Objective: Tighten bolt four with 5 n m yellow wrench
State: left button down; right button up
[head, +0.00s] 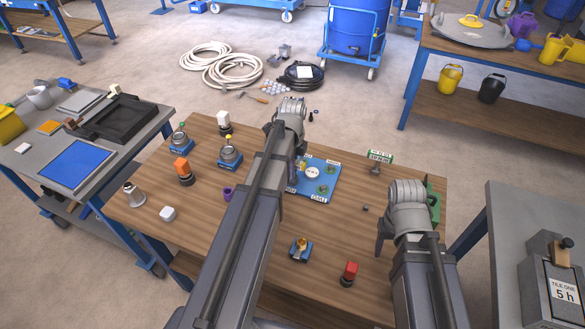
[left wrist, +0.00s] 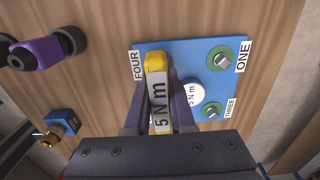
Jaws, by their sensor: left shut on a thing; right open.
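My left gripper (left wrist: 158,92) is shut on the yellow wrench (left wrist: 157,62), labelled 5 N m, and holds it over the blue plate (left wrist: 187,53). The wrench covers the spot beside the FOUR label (left wrist: 137,65), so bolt four is hidden and I cannot tell if they touch. Bolt one (left wrist: 221,60) and bolt three (left wrist: 211,112) show on green rings. A white disc (left wrist: 194,94) marked N m lies between. In the head view the plate (head: 325,192) is partly behind my left arm. My right gripper (head: 381,238) is open near the table's right side, mostly hidden.
A blue block with a brass piece (head: 301,249) and a red-topped piece (head: 349,273) stand near the front edge. A green thing (head: 434,205) is beside my right arm.

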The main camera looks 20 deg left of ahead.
pick_arm(q)
jog(key=m, duration=0.5)
jog(key=shift+m, duration=0.3)
jog(key=m, duration=0.5)
jog(key=shift+m, duration=0.4)
jog(key=c, duration=0.7)
grip_release()
